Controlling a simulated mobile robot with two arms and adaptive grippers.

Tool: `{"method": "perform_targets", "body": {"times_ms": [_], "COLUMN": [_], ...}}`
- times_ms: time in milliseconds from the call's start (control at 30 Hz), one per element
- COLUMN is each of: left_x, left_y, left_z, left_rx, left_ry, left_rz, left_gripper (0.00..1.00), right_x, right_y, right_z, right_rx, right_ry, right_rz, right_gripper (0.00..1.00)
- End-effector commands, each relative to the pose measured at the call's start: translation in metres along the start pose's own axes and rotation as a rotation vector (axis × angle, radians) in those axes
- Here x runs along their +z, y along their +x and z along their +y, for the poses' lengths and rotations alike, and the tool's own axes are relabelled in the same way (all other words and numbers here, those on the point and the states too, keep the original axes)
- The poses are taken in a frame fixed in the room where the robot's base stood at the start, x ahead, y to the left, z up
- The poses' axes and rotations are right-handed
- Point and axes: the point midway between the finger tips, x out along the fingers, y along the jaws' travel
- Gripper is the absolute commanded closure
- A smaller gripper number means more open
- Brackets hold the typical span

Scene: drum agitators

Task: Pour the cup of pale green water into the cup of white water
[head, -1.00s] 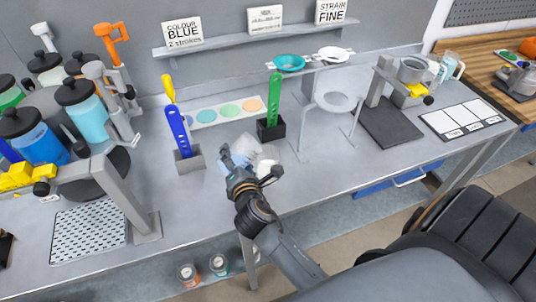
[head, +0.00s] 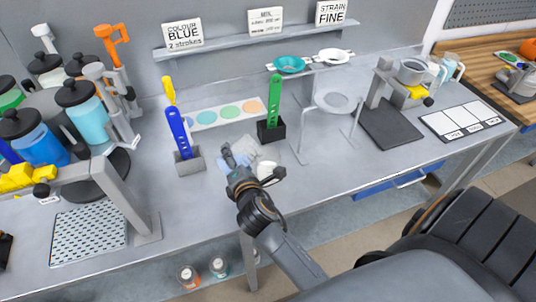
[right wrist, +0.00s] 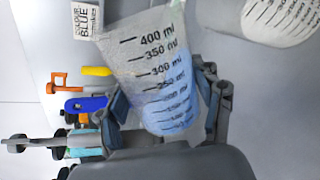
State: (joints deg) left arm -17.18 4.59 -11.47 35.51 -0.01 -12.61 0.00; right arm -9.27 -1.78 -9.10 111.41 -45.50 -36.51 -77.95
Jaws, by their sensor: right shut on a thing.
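My right gripper (head: 236,163) is over the front middle of the bench. In the right wrist view the right gripper (right wrist: 163,105) is shut around a clear graduated cup (right wrist: 150,60). The liquid low in this held cup looks pale blue, not clearly green. In the head view the held cup (head: 247,149) is partly hidden by the gripper and seems tilted to the right. A whitish cup (head: 267,170) is close to the right of the gripper. This second cup (right wrist: 275,18) shows at the top right of the wrist view, cut off. My left gripper is out of view.
A blue strip in a grey holder (head: 189,161) stands left of the gripper. A green strip in a black holder (head: 271,131) stands behind it. A ring stand (head: 336,103) is to the right. Jars on a rack (head: 84,112) fill the left. The front bench right of the cups is clear.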

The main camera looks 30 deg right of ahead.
Motion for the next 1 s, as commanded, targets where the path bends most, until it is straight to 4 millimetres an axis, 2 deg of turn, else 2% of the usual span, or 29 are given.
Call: {"method": "perform_targets", "body": {"times_ms": [1000], "left_x": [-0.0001], "left_y": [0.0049], "left_z": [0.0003], "left_rx": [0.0], "left_ry": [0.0], "left_rz": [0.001], "left_gripper": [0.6], "right_x": [0.0012], "right_y": [-0.0003], "right_z": [0.0004], "right_rx": [0.0], "right_ry": [0.132], "right_rz": [0.04], "right_gripper": [0.67]}}
